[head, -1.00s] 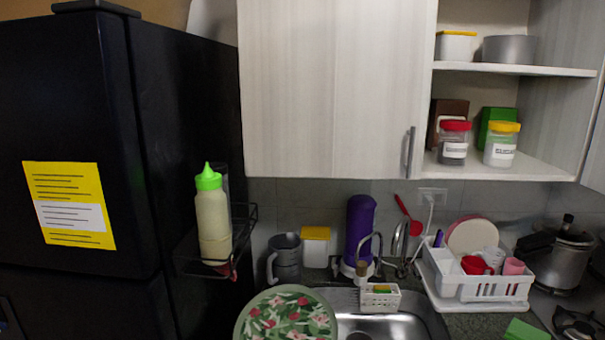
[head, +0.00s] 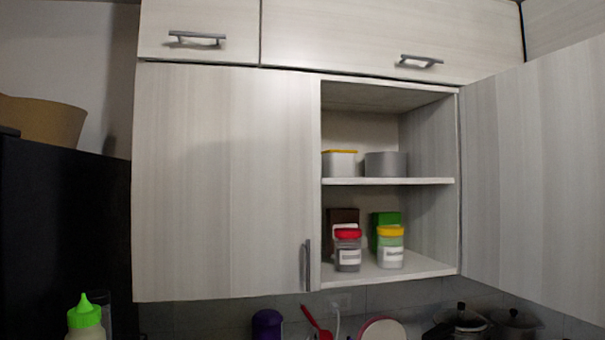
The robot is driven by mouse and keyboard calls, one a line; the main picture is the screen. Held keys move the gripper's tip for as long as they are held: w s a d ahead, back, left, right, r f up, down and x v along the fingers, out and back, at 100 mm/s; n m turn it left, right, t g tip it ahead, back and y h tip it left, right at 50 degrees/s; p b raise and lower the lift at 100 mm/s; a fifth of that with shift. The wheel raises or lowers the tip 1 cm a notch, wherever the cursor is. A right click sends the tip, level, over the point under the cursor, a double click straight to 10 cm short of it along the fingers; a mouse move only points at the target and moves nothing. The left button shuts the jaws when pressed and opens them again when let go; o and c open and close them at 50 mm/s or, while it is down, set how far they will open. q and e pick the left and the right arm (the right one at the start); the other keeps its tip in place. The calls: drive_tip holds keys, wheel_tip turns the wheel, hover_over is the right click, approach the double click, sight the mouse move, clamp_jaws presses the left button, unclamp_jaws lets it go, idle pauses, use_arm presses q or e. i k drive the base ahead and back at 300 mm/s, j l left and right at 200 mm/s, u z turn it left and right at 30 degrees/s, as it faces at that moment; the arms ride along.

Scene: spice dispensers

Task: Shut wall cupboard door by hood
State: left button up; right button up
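In the head view the wall cupboard (head: 325,130) has an open right compartment with two shelf levels. Its right-hand door (head: 540,170) stands swung wide open, hinged at the compartment's right side and reaching the right picture edge. No handle shows on that door's visible face. The left cupboard door (head: 225,180) is shut, with a vertical grey handle (head: 308,265) at its lower right. The hood is not seen. Neither of my grippers is in view.
A red-lidded jar (head: 348,250) and a yellow-lidded jar (head: 390,248) stand on the lower shelf. A yellow-topped container (head: 339,163) and a grey pot (head: 386,165) stand above. The black fridge (head: 60,230) is at left. Pots (head: 462,320) show below the open door.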

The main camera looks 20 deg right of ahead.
sight(532, 132)
drive_tip(key=z, duration=0.4)
drive_tip(key=l+z, duration=0.55)
drive_tip(key=z, duration=0.2)
drive_tip(key=l+z, duration=0.45)
drive_tip(key=l, duration=0.25)
drive_tip(key=i+l+z, duration=0.15)
drive_tip(key=l, duration=0.2)
drive_tip(key=l+z, duration=0.1)
drive_tip(key=l, duration=0.25)
drive_tip(key=i, duration=0.05)
